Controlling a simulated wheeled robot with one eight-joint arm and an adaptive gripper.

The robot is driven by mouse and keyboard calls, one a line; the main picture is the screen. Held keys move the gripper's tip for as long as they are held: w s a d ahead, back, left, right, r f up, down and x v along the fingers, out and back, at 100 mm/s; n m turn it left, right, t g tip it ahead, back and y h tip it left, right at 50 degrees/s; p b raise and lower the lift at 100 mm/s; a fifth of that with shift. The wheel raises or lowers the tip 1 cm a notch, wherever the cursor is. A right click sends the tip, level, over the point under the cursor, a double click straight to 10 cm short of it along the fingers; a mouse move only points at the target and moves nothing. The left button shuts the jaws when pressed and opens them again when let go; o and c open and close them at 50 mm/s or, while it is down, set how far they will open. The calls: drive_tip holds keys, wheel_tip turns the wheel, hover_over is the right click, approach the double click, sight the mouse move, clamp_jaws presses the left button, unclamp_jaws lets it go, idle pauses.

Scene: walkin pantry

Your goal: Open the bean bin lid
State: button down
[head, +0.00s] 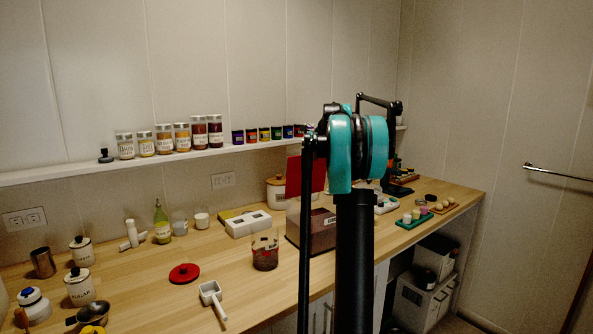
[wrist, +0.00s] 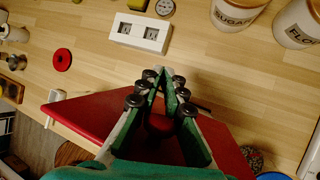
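The bean bin (head: 322,238) is a dark red-brown box on the counter with a pale, partly hidden label. Its red lid (head: 293,178) stands raised and steeply tilted above the box, partly behind my arm. The lid also shows in the wrist view (wrist: 80,115) as a wide red panel beneath my gripper. My gripper (wrist: 160,73) has green fingers whose tips meet, with nothing seen between the tips. A round red piece (wrist: 158,124) shows in the gap behind the tips; I cannot tell whether the fingers touch it. My gripper is hidden in the head view.
A glass of dark contents (head: 265,252), a white scoop (head: 212,298) and a red disc (head: 184,273) lie left of the bin. A white two-slot block (head: 248,224) is behind. Labelled canisters (wrist: 236,14) stand nearby. A green tray (head: 413,221) is at right.

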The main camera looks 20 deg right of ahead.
drive_tip(key=c, duration=1.5)
unclamp_jaws()
drive_tip(key=shift+c, duration=0.2)
drive_tip(key=v, duration=1.2)
drive_tip(key=shift+w, duration=0.1)
drive_tip(key=shift+c, duration=0.2)
